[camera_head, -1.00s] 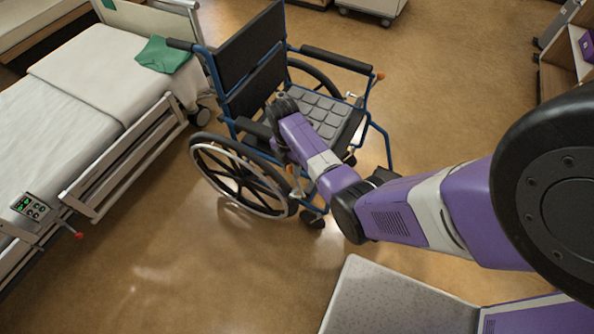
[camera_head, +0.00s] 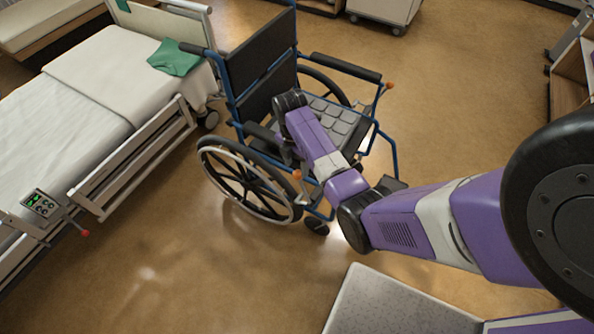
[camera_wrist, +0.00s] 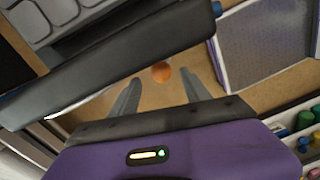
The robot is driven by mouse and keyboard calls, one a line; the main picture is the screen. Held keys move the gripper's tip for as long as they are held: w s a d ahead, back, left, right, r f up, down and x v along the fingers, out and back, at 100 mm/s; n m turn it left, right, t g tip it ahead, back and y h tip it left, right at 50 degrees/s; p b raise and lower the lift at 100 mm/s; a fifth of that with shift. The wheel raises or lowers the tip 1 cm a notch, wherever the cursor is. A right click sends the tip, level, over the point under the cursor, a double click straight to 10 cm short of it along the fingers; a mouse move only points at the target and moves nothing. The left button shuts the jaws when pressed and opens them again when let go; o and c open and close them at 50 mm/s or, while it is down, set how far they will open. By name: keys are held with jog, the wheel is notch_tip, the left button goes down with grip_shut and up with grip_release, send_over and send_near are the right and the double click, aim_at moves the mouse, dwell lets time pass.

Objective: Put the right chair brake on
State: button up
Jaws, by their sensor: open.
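The blue-framed wheelchair (camera_head: 262,62) stands in the middle of the head view, facing toward the lower right. An orange brake knob (camera_head: 297,174) is beside its near wheel (camera_head: 246,181), on the chair's right side. Another orange knob (camera_head: 389,86) is on the far side. In the wrist view my gripper (camera_wrist: 161,78) is open. The near orange knob (camera_wrist: 161,71) shows between and just beyond its fingertips, with no visible grip on it. A dark armrest (camera_wrist: 105,65) runs close along the left finger. In the head view my fingers are mostly hidden by my arm.
A bed (camera_head: 75,90) with a green cloth (camera_head: 174,57) and side rail (camera_head: 135,160) stands left of the chair. A control panel (camera_head: 40,203) is on the rail. A cart (camera_head: 384,10) is at the back.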

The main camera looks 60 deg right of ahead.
jog(key=shift+w+r, duration=0.15)
jog(key=shift+r, duration=1.2)
jog(key=s+a+f+m+t+h, duration=0.1)
jog(key=s+a+f+m+t, duration=0.15)
jog(key=a+f, duration=0.65)
jog(key=s+a+r+m+t+h, duration=0.1)
jog(key=s+a+r+m+t, duration=0.15)
jog(key=a, duration=0.35)
jog(key=s+a+r+m+t, duration=0.2)
jog(key=s+a+m+t, duration=0.15)
jog(key=a, duration=0.25)
jog(key=s+a+r+m+t, duration=0.2)
jog(key=s+r, duration=0.2)
jog(key=r, duration=0.5)
jog(key=s+a+r+m+t+y, duration=0.1)
jog(key=s+a+r+m+t, duration=0.1)
jog(key=r, duration=0.8)
jog(key=s+a+r+m+t, duration=0.2)
jog(key=s+a+r+t, duration=0.1)
jog(key=s+r, duration=0.4)
notch_tip(320, 180, up, 3)
jog(key=shift+a+r+m+y, duration=0.1)
jog(key=shift+a+m+y, duration=0.3)
jog(key=shift+a, duration=0.2)
